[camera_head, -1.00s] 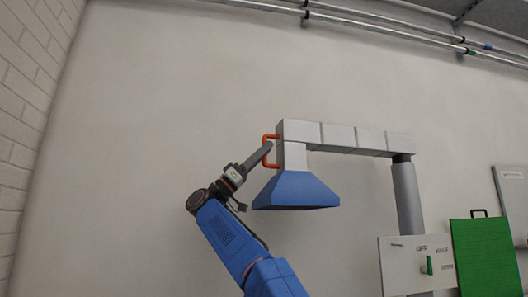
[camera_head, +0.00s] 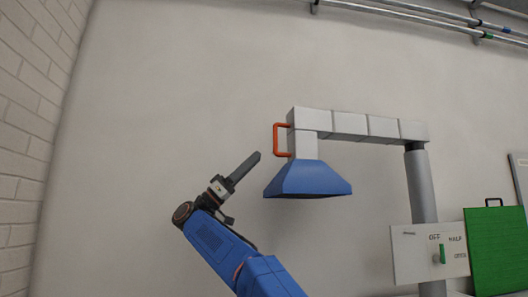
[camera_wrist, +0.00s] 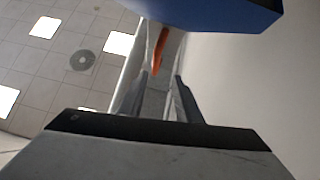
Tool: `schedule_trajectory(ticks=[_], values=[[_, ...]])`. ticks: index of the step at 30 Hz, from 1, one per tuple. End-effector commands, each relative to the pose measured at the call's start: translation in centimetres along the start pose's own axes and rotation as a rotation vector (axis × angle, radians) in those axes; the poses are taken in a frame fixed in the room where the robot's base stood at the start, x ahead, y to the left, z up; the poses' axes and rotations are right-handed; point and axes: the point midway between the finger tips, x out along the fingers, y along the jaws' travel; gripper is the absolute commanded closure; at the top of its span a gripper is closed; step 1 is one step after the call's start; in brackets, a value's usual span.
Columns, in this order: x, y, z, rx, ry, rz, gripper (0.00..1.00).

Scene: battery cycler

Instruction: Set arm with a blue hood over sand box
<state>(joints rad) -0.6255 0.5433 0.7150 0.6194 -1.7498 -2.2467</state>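The blue hood (camera_head: 308,180) hangs from the left end of a jointed pale grey arm (camera_head: 350,124), mouth facing down. An orange-red handle (camera_head: 276,140) sits on the arm's left end above the hood. My gripper (camera_head: 257,157) is left of the handle and a little below it, with a gap between them. In the wrist view, the fingers (camera_wrist: 160,88) are apart with nothing held. The handle (camera_wrist: 160,50) shows beyond them, and the hood (camera_wrist: 215,10) is at the top edge. No sand box can be made out in either view.
A grey post (camera_head: 421,185) carries the jointed arm on the right. A pale panel with a green switch (camera_head: 442,254) and a green board (camera_head: 494,248) stand at lower right. Pipes (camera_head: 400,12) run along the top. The wall area left of my gripper is clear.

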Motion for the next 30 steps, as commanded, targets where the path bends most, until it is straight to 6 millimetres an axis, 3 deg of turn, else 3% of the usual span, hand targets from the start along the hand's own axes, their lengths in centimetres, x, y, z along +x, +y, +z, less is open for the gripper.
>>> schedule_trajectory(ticks=[6,12,30], values=[[-4.2,-0.1,0.0,-0.001,0.001,-0.002,0.69],[-6.4,-0.1,0.0,0.0,0.0,-0.001,0.69],[-7.1,-0.1,0.0,0.0,0.0,-0.001,0.69]])
